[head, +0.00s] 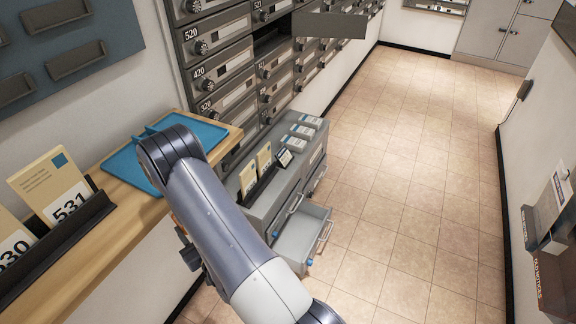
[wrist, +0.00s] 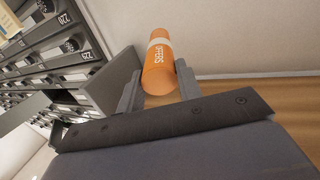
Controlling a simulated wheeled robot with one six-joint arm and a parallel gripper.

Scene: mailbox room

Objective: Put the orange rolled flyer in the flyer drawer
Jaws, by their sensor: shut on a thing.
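The orange rolled flyer (wrist: 158,66) has a pale band and the printed word "OFFERS". In the wrist view it stands between the two fingers of my gripper (wrist: 158,84), which is shut on it. In the head view my arm hides the gripper and the flyer. A grey drawer (head: 298,240) is pulled open low on the grey cabinet, right of my arm. Its visible inside looks empty, and my arm covers part of it. I cannot read a label on it.
A wooden shelf (head: 134,210) runs along the left wall with a blue tray (head: 122,166) and a rack of numbered cards. The grey cabinet (head: 268,190) bears cards and small boxes. A mailbox door (head: 330,24) hangs open above. The tiled floor (head: 420,170) at right is clear.

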